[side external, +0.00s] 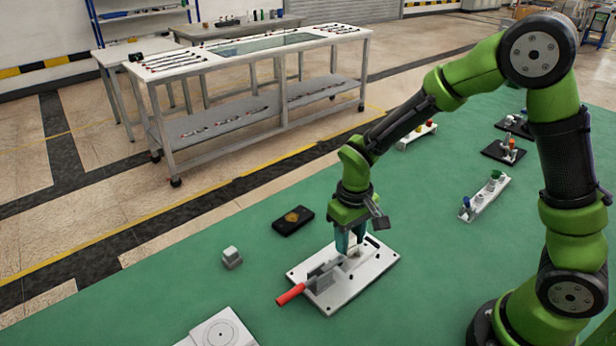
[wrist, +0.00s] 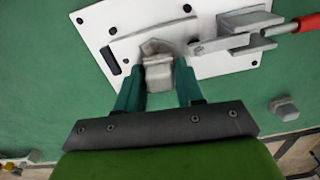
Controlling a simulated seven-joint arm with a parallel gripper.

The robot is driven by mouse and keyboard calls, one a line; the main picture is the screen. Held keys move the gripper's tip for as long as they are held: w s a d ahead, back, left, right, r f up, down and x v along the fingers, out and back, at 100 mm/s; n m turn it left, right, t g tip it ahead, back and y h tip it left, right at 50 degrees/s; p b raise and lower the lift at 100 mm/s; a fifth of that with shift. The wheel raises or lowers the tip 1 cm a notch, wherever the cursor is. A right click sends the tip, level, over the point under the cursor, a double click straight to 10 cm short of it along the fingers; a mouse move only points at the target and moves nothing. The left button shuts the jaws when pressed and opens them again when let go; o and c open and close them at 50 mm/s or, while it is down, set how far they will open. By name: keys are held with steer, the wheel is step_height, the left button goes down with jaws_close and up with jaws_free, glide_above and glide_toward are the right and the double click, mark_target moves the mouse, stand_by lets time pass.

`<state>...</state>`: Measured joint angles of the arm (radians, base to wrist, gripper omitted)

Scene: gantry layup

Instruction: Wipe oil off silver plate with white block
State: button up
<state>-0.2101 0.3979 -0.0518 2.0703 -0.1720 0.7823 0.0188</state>
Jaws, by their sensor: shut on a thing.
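My gripper (side external: 350,246) is over a white base plate (side external: 338,297) with a toggle clamp. In the wrist view, my gripper (wrist: 160,92) is shut on a pale grey block (wrist: 158,73) between its two teal fingers. The block is at the plate's surface; whether it touches is hard to tell. A silver-grey plate (wrist: 127,49) lies on the white base around and behind the block. No oil can be made out on it. A separate whitish block (side external: 231,257) sits on the green mat left of the base; it also shows in the wrist view (wrist: 284,107).
The clamp's red handle (side external: 290,294) sticks out left of the base. A black pad with an orange-brown patch (side external: 293,220) lies behind it. A white fixture (side external: 219,333) is at the front left, and a rack with knobs (side external: 486,196) at right. Open green mat lies between them.

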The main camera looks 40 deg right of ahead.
steer(key=shift+s, duration=2.2)
steer(key=shift+w, duration=2.75)
steer(key=shift+w+r, duration=0.15)
steer(key=shift+w, duration=0.05)
step_height(320, 180, up, 8)
steer(key=shift+s, duration=0.1)
